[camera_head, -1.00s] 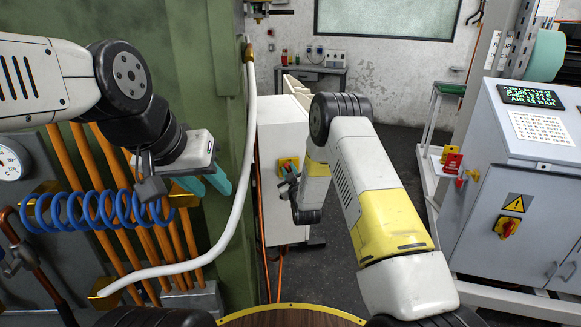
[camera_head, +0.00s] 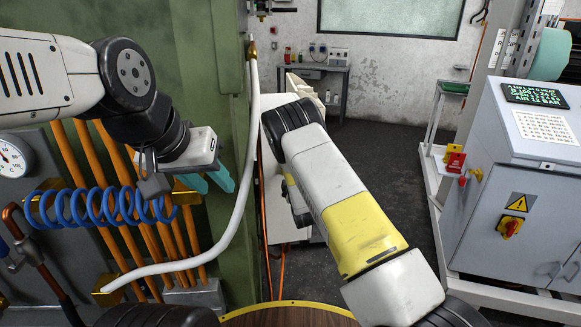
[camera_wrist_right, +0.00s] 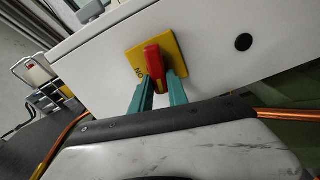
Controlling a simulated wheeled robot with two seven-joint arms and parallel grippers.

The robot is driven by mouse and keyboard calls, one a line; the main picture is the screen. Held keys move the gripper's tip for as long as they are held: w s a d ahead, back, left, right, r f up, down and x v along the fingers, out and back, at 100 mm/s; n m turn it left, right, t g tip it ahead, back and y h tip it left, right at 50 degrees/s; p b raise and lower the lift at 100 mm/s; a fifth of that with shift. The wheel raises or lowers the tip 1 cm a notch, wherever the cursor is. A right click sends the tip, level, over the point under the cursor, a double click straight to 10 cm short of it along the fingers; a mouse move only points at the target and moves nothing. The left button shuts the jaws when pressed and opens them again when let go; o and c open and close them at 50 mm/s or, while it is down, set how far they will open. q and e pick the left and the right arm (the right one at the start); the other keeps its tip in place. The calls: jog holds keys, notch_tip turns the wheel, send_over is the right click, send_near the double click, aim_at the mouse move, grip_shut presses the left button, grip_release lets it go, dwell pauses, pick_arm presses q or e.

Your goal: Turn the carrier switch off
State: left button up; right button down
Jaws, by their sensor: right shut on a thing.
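The carrier switch (camera_wrist_right: 155,62) is a red knob on a yellow plate (camera_wrist_right: 134,58) fixed to a pale cabinet side. Dark lettering, which seems to read ON, shows at the plate's edge. In the right wrist view, the two teal fingers of my right gripper (camera_wrist_right: 158,82) sit on either side of the red knob and are shut on it. In the head view my right arm hides the switch and the right gripper. My left gripper (camera_head: 212,186) has its teal fingers apart and empty, beside the white hose.
The pale cabinet (camera_head: 275,215) stands behind my right arm. A grey cabinet (camera_head: 505,265) at the right carries another red-and-yellow switch (camera_head: 509,228). A white hose (camera_head: 253,130) and blue coiled hose (camera_head: 95,207) are near my left arm. Floor is clear between the cabinets.

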jog(key=shift+f+n, duration=0.25)
jog(key=shift+n, duration=0.85)
jog(key=c, duration=1.3)
grip_release()
jog(key=shift+s, duration=0.1)
jog(key=v, duration=0.7)
jog(key=shift+s, duration=0.4)
jog(key=shift+d, duration=0.1)
